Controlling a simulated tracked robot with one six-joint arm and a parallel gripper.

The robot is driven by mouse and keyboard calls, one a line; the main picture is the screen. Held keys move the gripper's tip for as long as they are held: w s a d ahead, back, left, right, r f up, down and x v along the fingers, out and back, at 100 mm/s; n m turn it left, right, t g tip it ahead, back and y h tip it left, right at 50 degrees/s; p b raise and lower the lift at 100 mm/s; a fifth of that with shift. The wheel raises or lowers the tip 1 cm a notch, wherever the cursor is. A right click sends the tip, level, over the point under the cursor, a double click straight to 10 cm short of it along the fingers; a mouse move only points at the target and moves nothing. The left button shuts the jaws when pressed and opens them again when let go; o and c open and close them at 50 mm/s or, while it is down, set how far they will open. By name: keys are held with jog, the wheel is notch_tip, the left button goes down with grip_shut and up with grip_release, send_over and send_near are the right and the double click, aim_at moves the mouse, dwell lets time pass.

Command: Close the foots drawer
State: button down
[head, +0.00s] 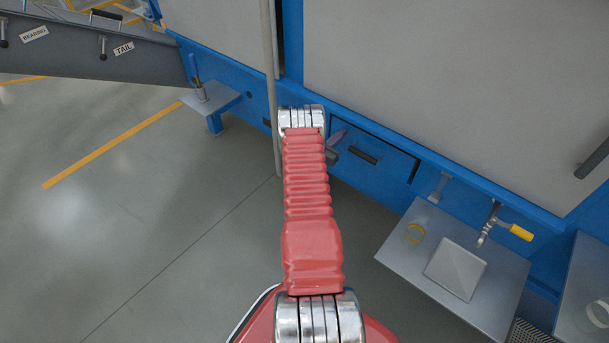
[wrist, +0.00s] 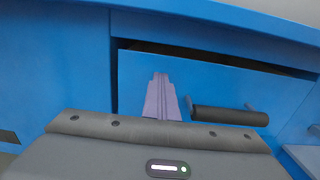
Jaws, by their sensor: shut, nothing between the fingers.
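The foots drawer (head: 393,162) is a blue front with a dark bar handle, low in the blue machine in the head view. In the wrist view the drawer front (wrist: 285,98) fills the middle and right, with its black handle (wrist: 230,115) to the right of my fingers. A dark gap runs along its top edge, so it stands a little open. My gripper (wrist: 160,77) is shut and empty, its purple fingers together in front of the drawer's left part. In the head view the gripper (head: 338,136) is mostly hidden behind my red arm. I cannot tell whether the fingertips touch the front.
A thin grey post (head: 269,70) stands left of the drawer. The floor at left is clear.

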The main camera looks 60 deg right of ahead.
jog(key=shift+d, duration=0.15)
jog(key=shift+w, duration=0.1)
jog(key=w+a, duration=0.1)
jog(key=a, duration=1.3)
jog(key=shift+w, duration=0.25)
